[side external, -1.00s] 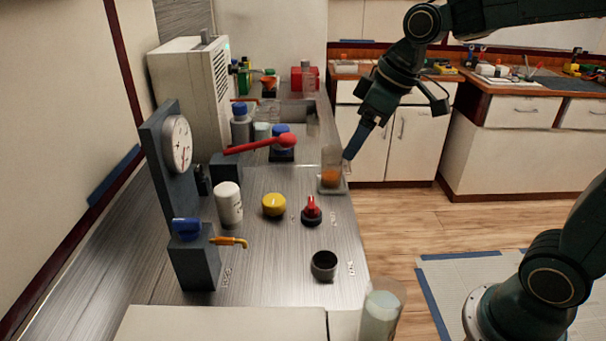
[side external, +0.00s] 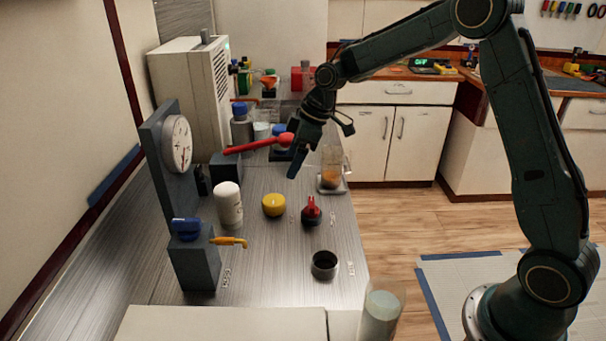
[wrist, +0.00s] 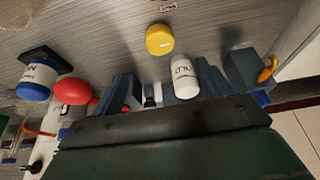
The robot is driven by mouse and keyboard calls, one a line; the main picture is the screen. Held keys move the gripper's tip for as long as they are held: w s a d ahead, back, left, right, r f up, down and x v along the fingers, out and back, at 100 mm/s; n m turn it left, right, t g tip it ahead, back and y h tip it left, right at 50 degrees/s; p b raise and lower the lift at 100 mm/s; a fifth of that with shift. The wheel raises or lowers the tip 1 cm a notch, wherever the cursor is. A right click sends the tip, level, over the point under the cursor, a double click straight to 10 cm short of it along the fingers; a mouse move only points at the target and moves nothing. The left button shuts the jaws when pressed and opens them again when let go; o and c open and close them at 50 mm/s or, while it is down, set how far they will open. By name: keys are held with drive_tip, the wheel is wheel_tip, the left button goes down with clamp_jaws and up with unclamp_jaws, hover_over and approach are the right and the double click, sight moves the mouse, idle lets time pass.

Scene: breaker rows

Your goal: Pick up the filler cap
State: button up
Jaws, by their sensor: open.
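A round yellow cap (side external: 274,205), which I take for the filler cap, sits on the steel bench between a white bottle and a red-and-black knob. It also shows at the top middle of the wrist view (wrist: 159,39). My gripper (side external: 297,166) is open and empty, above the bench beyond the yellow cap in the side view, near the red lever. The gripper is apart from the cap. A dark open ring (side external: 324,265) stands on the bench nearer the camera.
The white bottle (side external: 228,205) stands left of the cap, and the red-and-black knob (side external: 311,212) right of it. The red lever (side external: 258,145) reaches across behind. A beaker (side external: 331,172) with orange content stands at the bench's right edge. A gauge (side external: 178,144) stands at left.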

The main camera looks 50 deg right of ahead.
approach(274, 199)
drive_tip(key=shift+x, duration=2.7)
drive_tip(key=shift+x, duration=2.55)
drive_tip(key=c, duration=1.1)
drive_tip(key=shift+r, duration=0.2)
wheel_tip(274, 199, up, 20)
drive_tip(key=shift+f, duration=0.15)
